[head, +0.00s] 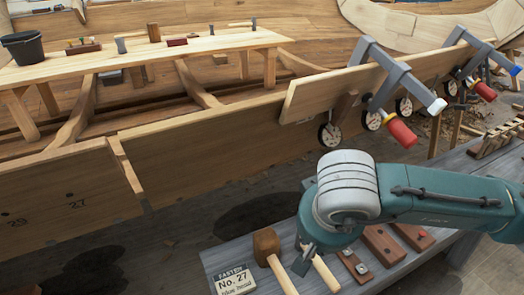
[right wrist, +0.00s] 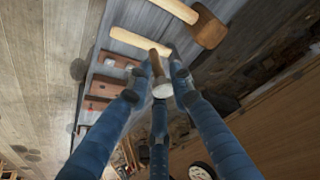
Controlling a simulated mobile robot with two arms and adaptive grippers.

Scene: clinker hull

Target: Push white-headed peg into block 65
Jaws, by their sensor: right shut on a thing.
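In the right wrist view my right gripper (right wrist: 161,72) has its blue fingers closed around a short brown wooden peg with a white round end (right wrist: 162,91). This looks like the white-headed peg. In the head view my right wrist is above the grey bench, and it hides the fingers and the peg. Reddish-brown blocks (head: 382,243) lie on the bench to the right of the wrist and also show in the right wrist view (right wrist: 105,86). No number is legible on them, so I cannot tell which is block 65. My left gripper is not in view.
A wooden mallet (head: 268,245), a second wooden-handled tool (head: 325,274) and a No. 27 card (head: 235,281) lie on the grey bench (head: 222,256). Behind stands the plank hull with grey clamps (head: 388,75). A bucket (head: 23,48) stands on the plank table at upper left.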

